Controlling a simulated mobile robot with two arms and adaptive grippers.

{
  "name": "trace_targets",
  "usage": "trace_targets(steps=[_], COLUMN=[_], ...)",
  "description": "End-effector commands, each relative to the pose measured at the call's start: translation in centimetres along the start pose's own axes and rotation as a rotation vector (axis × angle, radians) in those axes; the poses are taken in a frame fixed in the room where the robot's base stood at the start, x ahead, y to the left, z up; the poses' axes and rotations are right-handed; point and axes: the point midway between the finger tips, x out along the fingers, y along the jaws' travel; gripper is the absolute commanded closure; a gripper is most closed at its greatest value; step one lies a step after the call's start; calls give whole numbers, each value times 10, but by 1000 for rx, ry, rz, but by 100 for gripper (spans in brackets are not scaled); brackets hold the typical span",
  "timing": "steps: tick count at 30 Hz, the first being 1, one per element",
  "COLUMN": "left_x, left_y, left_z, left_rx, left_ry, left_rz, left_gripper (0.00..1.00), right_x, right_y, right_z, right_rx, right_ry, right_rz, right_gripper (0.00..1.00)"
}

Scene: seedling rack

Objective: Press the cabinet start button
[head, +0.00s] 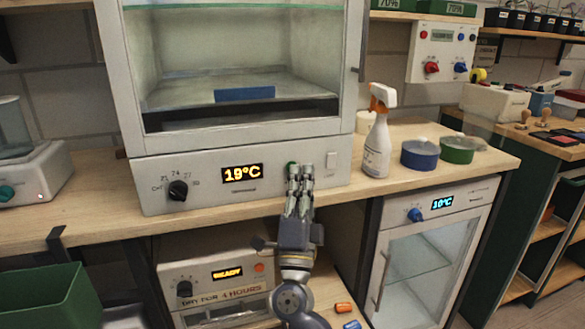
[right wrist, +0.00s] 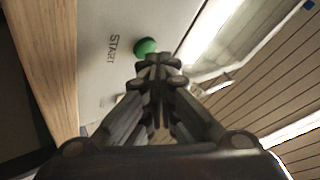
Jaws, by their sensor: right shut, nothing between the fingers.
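The cabinet (head: 137,172) is a white unit with a glass front, standing on the wooden bench. Its lower panel has a black knob (head: 178,190) and a display (head: 242,173) reading 19°C. The green start button (head: 291,164) is on this panel, partly hidden behind my fingertips in the head view. In the right wrist view the green button (right wrist: 146,46) shows just beyond the fingertips, beside the word START. My right gripper (head: 300,172) is shut and empty, its tips close in front of the button. I cannot tell whether they touch it. My left gripper is not in view.
A spray bottle (head: 377,140), a blue tub (head: 420,154) and a green tub (head: 457,149) stand right of the cabinet. Below the bench are a dryer unit (head: 214,272) reading READY and a small glass-door cooler (head: 440,207) reading 10°C. A white switch (head: 331,161) sits right of my fingers.

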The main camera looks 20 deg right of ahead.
Motion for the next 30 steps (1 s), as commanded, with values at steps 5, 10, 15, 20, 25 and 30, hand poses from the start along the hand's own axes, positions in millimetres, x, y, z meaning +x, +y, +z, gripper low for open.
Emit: trace_targets(steps=[5,10,15,20,25,30], left_x=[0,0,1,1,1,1], left_y=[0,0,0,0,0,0], left_z=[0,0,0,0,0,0], left_rx=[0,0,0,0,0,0], left_ry=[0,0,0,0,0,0], left_rz=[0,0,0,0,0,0], left_gripper=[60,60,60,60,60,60], right_x=[0,2,3,4,6,5], right_y=[0,1,2,3,4,4], right_z=[0,1,2,3,4,4], right_rx=[0,0,0,0,-1,-1], right_ry=[0,1,1,1,0,0], right_rz=[0,0,-1,-1,0,0], right_gripper=[100,100,100,100,100,100])
